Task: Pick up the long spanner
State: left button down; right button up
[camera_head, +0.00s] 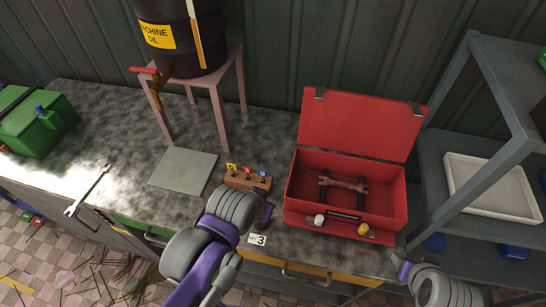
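A long silver spanner (87,190) lies on the left part of the grey counter, close to its front edge and angled across it. A shorter spanner (343,184) rests inside the open red toolbox (360,124). My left arm reaches up over the counter's front, and its gripper end (267,212) is by the toolbox's left side, well right of the long spanner. My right gripper end (396,259) is at the lower right, in front of the counter's right end. The fingers of both are too small or hidden to read. Neither touches the long spanner.
A black oil drum (182,35) with a tap stands on a pink stand (215,90). A grey plate (183,170) and a wooden block with coloured tags (248,180) lie mid-counter. A green box (35,125) is far left. Grey shelves (455,135) stand right.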

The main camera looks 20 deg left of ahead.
aim_at(73, 209)
jog(key=u, duration=2.65)
jog(key=i+j, duration=0.4)
jog(key=j, duration=0.15)
jog(key=i+j, duration=0.45)
jog(key=j, duration=0.15)
jog(key=i+j, duration=0.4)
jog(key=j, duration=0.15)
